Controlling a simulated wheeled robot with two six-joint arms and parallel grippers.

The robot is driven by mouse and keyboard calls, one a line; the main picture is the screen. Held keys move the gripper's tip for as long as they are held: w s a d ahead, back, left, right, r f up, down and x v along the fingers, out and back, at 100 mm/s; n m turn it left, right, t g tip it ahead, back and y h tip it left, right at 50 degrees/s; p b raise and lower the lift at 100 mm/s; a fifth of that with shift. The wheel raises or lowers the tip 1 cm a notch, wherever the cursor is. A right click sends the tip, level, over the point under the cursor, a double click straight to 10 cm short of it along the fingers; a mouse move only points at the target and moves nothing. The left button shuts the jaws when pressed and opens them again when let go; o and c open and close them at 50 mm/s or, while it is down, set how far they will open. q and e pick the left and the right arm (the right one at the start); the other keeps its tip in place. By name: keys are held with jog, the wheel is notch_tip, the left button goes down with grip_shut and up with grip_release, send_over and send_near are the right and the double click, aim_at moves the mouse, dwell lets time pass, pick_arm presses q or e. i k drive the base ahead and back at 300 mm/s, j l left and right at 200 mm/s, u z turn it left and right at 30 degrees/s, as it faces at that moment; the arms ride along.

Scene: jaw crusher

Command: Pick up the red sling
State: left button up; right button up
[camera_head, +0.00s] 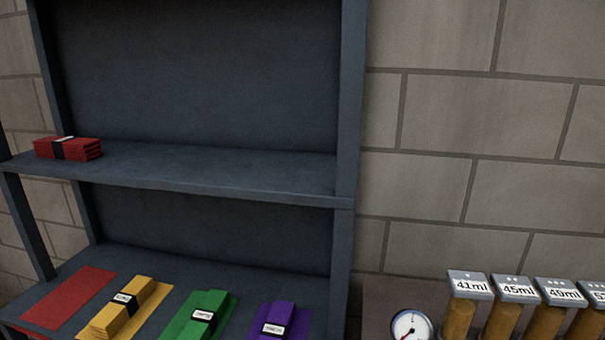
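The red sling (84,149) is a folded red bundle with a dark band and a pale label. It lies at the left end of the upper shelf (220,172), close to the front edge and near the left post. Neither of my grippers is in view.
The lower shelf (50,272) holds a bare red mat (68,298), a yellow sling (125,308), a green sling (208,312) and a purple sling (278,318). Labelled cylinders (468,285) and a gauge (411,326) stand at lower right. The upper shelf is otherwise clear.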

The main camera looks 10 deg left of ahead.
aim_at(71, 149)
jog(key=u, duration=1.55)
